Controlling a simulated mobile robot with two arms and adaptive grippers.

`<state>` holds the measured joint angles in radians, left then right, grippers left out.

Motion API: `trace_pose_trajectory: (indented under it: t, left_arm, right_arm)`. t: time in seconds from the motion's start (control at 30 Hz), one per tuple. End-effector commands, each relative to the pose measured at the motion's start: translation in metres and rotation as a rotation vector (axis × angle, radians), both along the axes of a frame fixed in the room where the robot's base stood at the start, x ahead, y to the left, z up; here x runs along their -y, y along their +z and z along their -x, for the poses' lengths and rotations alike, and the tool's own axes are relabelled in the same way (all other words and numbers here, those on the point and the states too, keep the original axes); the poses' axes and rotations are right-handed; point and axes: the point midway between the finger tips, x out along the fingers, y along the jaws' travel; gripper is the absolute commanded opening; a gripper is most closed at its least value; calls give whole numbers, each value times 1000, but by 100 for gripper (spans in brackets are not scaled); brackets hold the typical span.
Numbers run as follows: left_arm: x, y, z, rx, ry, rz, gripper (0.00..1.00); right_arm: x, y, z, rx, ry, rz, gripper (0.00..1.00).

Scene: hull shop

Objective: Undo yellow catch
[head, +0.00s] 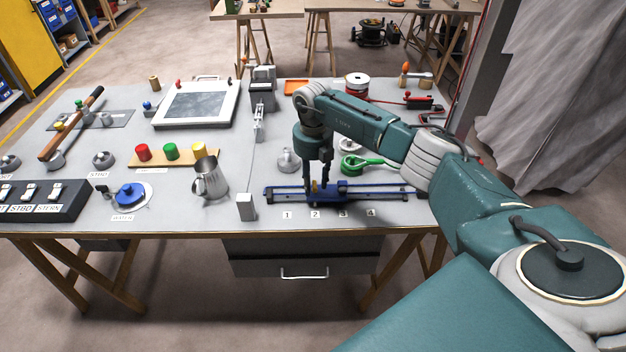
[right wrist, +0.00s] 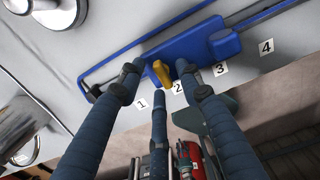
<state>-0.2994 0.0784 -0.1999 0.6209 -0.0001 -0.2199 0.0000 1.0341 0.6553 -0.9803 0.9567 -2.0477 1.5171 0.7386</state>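The yellow catch (right wrist: 163,73) is a small upright tab on a blue slide block (right wrist: 200,48). It sits near the label 2 and also shows, small, in the head view (head: 314,187). The block rides on a dark rail (head: 385,194) at the table's front edge. My right gripper (head: 318,182) points down over the block. In the right wrist view its fingers (right wrist: 160,75) are spread around the catch, with gaps visible beside it. Whether a fingertip touches the block is unclear. My left gripper is in neither view.
Number labels 1 to 4 lie in front of the rail. A grey block (head: 246,207) and a metal jug (head: 208,178) stand to the left. A grey knob-like piece (head: 287,160) stands just behind the rail.

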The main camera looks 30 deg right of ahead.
Motion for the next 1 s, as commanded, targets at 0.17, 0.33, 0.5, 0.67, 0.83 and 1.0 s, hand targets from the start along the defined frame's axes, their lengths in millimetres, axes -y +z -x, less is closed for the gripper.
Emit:
trace_pose_trajectory:
  t: [0.17,0.33,0.5,0.67,0.83,1.0]
  left_arm:
    - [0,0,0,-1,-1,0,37]
    - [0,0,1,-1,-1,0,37]
    - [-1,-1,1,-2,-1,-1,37]
    - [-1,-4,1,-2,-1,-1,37]
    - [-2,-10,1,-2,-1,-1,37]
    - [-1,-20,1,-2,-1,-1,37]
  right_arm:
    - [0,0,0,0,0,0,23]
    - [0,0,0,1,0,-1,0]
    - [0,0,0,1,3,-1,0]
    - [0,0,0,1,33,0,0]
    - [0,-1,0,1,113,0,0]
    - [0,-1,0,3,244,0,0]
